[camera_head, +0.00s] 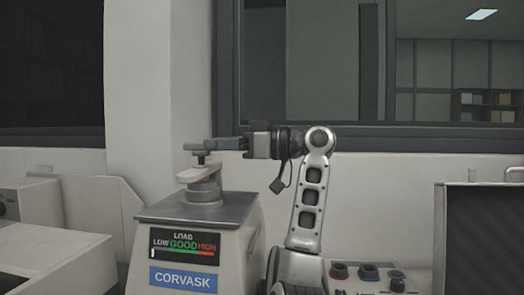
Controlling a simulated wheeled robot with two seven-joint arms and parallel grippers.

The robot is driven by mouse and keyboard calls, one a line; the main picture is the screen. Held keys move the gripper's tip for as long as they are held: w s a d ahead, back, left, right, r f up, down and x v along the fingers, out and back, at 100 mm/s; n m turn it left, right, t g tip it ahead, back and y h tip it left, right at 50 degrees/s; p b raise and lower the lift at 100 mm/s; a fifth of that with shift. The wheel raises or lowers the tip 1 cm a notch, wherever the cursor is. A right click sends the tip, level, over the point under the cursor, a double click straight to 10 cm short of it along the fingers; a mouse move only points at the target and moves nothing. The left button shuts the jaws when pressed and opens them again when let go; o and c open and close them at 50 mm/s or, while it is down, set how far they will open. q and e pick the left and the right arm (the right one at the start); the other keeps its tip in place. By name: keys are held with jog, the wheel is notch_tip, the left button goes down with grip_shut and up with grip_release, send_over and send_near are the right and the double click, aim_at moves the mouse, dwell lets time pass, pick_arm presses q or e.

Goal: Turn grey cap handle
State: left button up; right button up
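The grey cap handle (196,147) is a flat bar on a short dark stem, above the press's pale swivel cap (203,178) with a red-orange mark. The cap sits on top of the mounting press (190,225), labelled CORVASK. My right gripper (214,144) reaches in level from the right, its fingertips at the right end of the handle bar. I see the fingers side-on, so I cannot tell whether they are apart or closed, or whether they grip the bar. My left gripper is not in view.
The press's load display (186,245) shows a white mark at the LOW end. Several round knobs (368,272) sit at the lower right, beside a dark-panelled case (484,240). White equipment (45,255) stands at the left. A wall and window (455,80) are behind.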

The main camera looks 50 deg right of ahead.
jog(key=b+v, duration=0.2)
jog(key=v, duration=0.8)
jog(key=shift+s, duration=0.2)
jog(key=shift+d, duration=0.1)
